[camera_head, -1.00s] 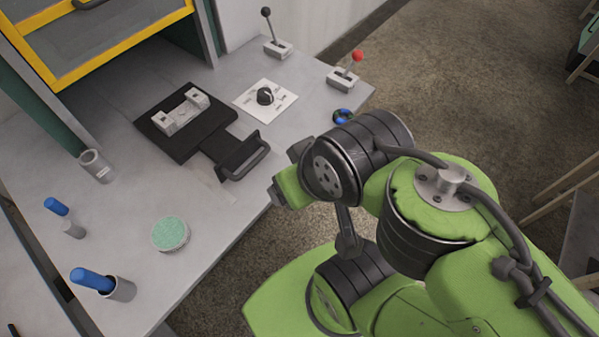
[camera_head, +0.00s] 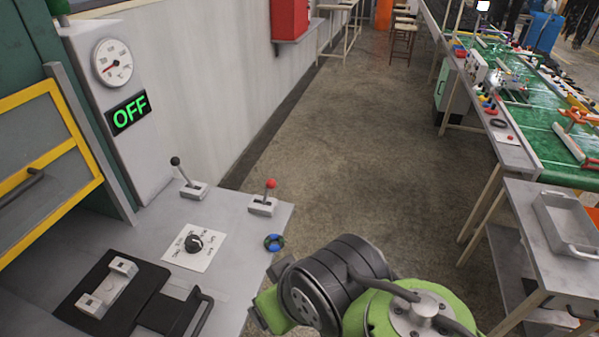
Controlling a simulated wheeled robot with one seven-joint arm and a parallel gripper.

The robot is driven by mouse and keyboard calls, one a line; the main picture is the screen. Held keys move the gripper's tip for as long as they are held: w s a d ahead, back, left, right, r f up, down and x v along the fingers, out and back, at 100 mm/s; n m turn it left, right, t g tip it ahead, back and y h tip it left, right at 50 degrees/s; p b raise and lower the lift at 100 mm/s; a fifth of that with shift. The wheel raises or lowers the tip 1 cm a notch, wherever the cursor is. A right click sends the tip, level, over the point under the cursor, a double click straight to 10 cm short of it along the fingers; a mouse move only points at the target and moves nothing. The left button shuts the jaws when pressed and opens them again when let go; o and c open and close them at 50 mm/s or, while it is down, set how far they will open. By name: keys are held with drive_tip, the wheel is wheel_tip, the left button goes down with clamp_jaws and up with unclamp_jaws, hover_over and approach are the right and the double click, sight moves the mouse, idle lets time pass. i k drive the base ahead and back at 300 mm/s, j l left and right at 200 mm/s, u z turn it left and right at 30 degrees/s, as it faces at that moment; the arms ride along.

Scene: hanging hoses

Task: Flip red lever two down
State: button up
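The red-knobbed lever (camera_head: 269,194) stands on a small light base near the far right corner of the grey worktop. Its red knob is up and leans slightly right. A black-knobbed lever (camera_head: 183,174) stands to its left, knob up and leaning left. The end of my arm, with my gripper (camera_head: 268,303), is at the bottom centre, beside the right edge of the worktop. It is apart from both levers, nearer to me. The gripper's fingers cannot be made out.
A black plate with a handle (camera_head: 201,314) is nearer me. A lit OFF sign (camera_head: 128,113) and a gauge (camera_head: 113,63) are above. Open floor lies right.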

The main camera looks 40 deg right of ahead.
sight(271, 183)
drive_tip(key=z, duration=0.7)
drive_tip(key=i+l+u, duration=0.1)
drive_tip(key=u, duration=0.3)
drive_tip(key=i+l+u, duration=0.2)
drive_tip(key=u, duration=0.25)
drive_tip(key=i+l+u, duration=0.15)
drive_tip(key=u, duration=0.25)
